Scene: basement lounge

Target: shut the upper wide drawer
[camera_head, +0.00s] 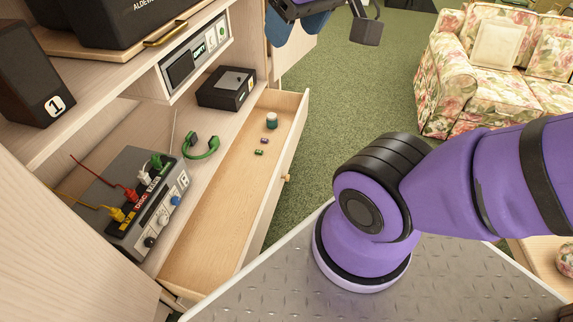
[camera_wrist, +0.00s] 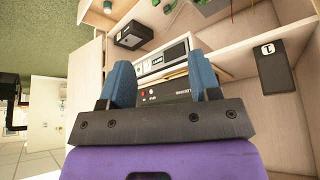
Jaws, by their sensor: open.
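The wide drawer (camera_head: 222,208) is pulled out of the light wood cabinet in the head view. Its front panel (camera_head: 277,172) stands away from the cabinet, with a small round knob (camera_head: 286,178) on its outer face. A small jar (camera_head: 271,120) and two tiny items lie inside. My gripper (camera_head: 298,22) shows only partly at the top edge, beyond the drawer's far end. In the wrist view its blue fingers (camera_wrist: 160,62) are spread with nothing between them. Part of the drawer seems to show at the top left of the wrist view.
A black speaker (camera_head: 32,78) stands above. Green carpet (camera_head: 365,90) is free between the drawer and a floral sofa (camera_head: 480,75).

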